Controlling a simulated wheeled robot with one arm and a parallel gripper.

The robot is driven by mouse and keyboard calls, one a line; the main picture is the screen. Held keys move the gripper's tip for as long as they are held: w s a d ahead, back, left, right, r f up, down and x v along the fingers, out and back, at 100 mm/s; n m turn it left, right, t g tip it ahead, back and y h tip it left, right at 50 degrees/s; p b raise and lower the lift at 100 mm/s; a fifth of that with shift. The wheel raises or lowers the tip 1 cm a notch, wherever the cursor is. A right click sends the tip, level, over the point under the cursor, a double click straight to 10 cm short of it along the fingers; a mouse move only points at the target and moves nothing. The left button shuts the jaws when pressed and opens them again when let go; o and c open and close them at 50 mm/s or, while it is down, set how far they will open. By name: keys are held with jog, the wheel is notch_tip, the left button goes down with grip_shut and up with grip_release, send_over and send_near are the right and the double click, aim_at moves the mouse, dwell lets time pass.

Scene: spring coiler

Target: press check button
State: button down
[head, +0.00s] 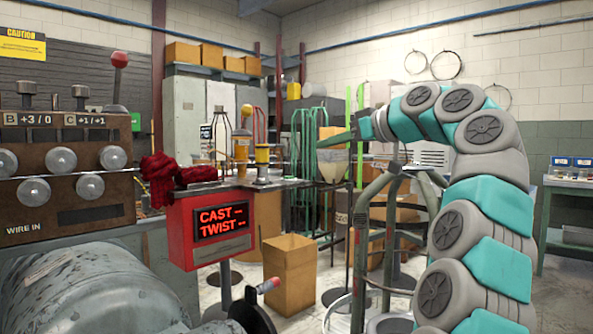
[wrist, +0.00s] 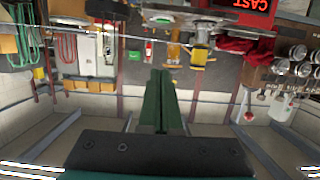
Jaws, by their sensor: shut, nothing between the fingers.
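The red box (head: 183,222) with a dark display (head: 222,222) reading CAST and TWIST stands left of centre in the head view. The display also shows upside down at the top of the wrist view (wrist: 240,5). I cannot make out a button marked check in either view. My gripper (head: 326,142) is at the upper middle of the head view, to the right of the red box and apart from it, pointing left. In the wrist view my gripper (wrist: 161,74) has its two green fingers together, with nothing between them.
A brown control panel (head: 100,218) with several round knobs and a red-tipped lever (head: 120,60) stands at left. A cardboard box (head: 290,275) stands on the floor below.

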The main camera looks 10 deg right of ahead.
jog(key=p, duration=0.1)
send_over(296, 181)
jog(key=shift+s+d+f, duration=0.1)
jog(key=shift+s+f, duration=0.05)
jog(key=shift+f, duration=0.45)
jog(key=shift+s+f, duration=0.1)
jog(key=shift+f, duration=0.45)
jog(key=f+b, duration=0.2)
jog(key=f, duration=0.1)
jog(key=shift+w+a+b, duration=0.1)
jog(key=shift+a+b, duration=0.1)
jog(key=shift+b, duration=0.15)
jog(key=shift+d+f+b, duration=0.1)
jog(key=shift+f+b, duration=0.2)
jog(key=shift+f, duration=0.3)
